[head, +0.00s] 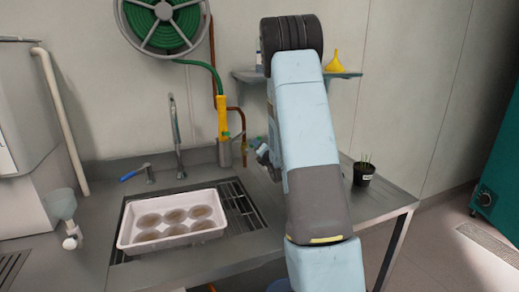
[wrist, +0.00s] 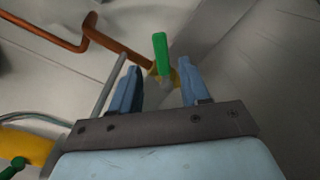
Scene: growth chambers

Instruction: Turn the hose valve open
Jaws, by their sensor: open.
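The hose valve has a yellow body (wrist: 174,76) and a green lever (wrist: 160,50), seen in the wrist view at the end of a copper pipe (wrist: 110,42). In the head view the yellow valve body (head: 244,149) is small, below the copper pipe's bend and left of my gripper (head: 262,152). In the wrist view my gripper (wrist: 158,88) is open, with its two blue fingers apart. The lever shows between and beyond the fingertips; I cannot tell whether they touch it. My arm covers part of the wall right of the valve.
A yellow hose nozzle (head: 222,117) hangs left of the valve, below the green hose reel (head: 163,18). A tap (head: 177,140) and a white tray of round dishes (head: 128,246) are at the sink. A plant pot (head: 363,174) stands on the right of the bench.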

